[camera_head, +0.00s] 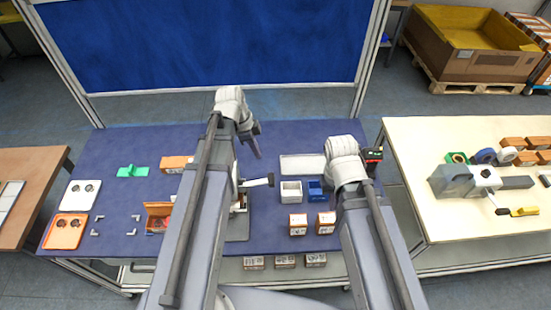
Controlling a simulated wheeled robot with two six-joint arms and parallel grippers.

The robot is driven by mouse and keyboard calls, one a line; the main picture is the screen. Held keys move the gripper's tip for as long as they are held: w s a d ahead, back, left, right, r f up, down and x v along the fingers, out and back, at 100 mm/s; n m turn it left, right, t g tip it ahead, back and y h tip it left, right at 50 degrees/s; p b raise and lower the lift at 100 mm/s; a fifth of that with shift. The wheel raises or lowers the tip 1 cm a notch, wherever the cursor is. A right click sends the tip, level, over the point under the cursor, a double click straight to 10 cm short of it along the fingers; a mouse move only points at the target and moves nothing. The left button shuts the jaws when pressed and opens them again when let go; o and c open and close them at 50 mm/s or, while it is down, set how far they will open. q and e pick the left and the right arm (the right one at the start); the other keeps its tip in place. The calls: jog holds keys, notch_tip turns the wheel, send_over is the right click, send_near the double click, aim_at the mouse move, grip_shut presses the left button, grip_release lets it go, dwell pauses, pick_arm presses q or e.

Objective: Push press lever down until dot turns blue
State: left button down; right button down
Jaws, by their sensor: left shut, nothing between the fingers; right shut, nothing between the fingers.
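The press (239,226) stands on the blue table mat, largely hidden behind my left arm. Its lever (257,182) sticks out to the right and ends in a black grip (271,179). The lever looks close to level. My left gripper (257,153) is shut and empty, and points down above the lever, apart from it in the picture. I cannot make out the dot or its colour. My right arm reaches in from the lower right, and its wrist hides the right gripper.
A white bin (291,191), a blue bin (316,190) and small boxes (298,224) stand right of the press. An orange open bin (157,215) is left of it. A dark device (373,154) is beside my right wrist. The mat's left back is mostly clear.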

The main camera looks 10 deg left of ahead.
aim_at(271, 178)
pick_arm(q)
jog(key=shift+w+r, duration=0.15)
jog(key=shift+w, duration=0.05)
dwell(0.3)
jog(key=b+x, duration=1.3)
jog(key=x, duration=0.1)
jog(key=shift+b, duration=0.35)
